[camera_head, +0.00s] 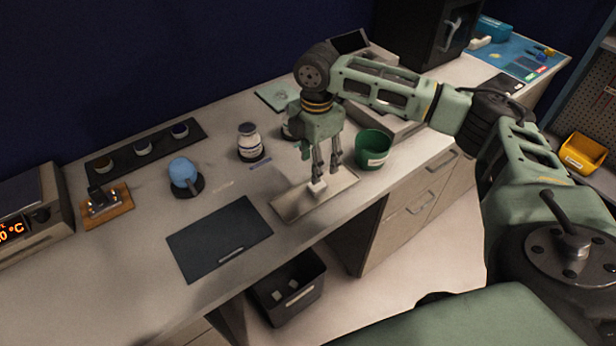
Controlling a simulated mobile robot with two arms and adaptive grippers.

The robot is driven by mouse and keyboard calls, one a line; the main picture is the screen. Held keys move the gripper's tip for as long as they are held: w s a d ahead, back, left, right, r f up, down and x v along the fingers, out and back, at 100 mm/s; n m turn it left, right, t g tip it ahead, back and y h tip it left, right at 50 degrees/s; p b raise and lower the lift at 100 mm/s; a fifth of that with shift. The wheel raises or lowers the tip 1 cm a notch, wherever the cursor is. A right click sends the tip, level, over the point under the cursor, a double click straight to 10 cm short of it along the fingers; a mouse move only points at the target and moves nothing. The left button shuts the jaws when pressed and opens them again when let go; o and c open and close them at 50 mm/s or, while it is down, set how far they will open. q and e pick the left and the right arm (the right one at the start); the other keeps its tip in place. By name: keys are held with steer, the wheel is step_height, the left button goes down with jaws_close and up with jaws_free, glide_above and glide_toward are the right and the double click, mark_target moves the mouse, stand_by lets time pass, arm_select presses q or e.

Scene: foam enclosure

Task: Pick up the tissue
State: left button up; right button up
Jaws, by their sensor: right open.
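A small white tissue (317,187) lies on a light tray (290,210) near the front edge of the bench. My right gripper (321,178) points down right above the tissue, with its fingertips at or just over it. Its fingers are apart; I cannot tell whether they touch the tissue. My left gripper does not show.
A green cup (373,149) stands right of my right gripper. A white jar (249,142) and a blue ball (183,172) stand to the left. A dark mat (220,238) lies at the front. A black bin (288,287) with pale scraps stands below the bench.

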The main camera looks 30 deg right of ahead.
mark_target(317, 185)
steer(key=f+p, duration=0.1)
steer(key=s+f, duration=0.1)
steer(key=f, duration=0.1)
steer(key=shift+s+f+p, duration=0.2)
steer(key=shift+p, duration=0.15)
step_height(317, 185, down, 3)
steer(key=shift+w+r+p, duration=0.1)
steer(key=shift+w+p, duration=0.05)
steer(key=shift+p, duration=0.2)
steer(key=shift+f, duration=0.45)
steer(key=c, duration=0.4)
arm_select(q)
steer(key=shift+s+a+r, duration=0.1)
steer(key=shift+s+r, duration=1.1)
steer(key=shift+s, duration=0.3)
arm_select(e)
steer(key=c, duration=0.4)
